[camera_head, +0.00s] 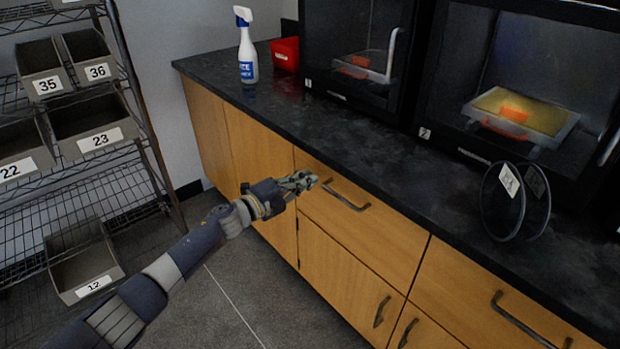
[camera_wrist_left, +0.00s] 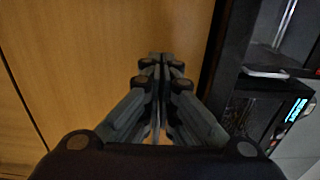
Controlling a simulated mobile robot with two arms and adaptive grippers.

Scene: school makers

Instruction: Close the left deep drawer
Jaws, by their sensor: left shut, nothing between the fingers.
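The wooden drawer front (camera_head: 365,227) with a dark bar handle (camera_head: 346,196) is under the black counter, just right of my left gripper. It looks about flush with the neighbouring fronts; I cannot tell whether a small gap remains. My left gripper (camera_head: 304,181) is shut and empty, with its fingertips at the upper left part of this front. In the left wrist view the shut fingers (camera_wrist_left: 157,75) point at a plain wooden face (camera_wrist_left: 100,50). Whether they touch it is unclear. My right gripper is not in view.
A second drawer (camera_head: 475,290) with a handle is at the lower right, and cabinet doors (camera_head: 345,275) are below. The counter (camera_head: 300,115) carries a spray bottle (camera_head: 247,50), a red bin (camera_head: 286,53), printers and spools (camera_head: 503,200). A wire rack with numbered bins (camera_head: 90,278) stands left.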

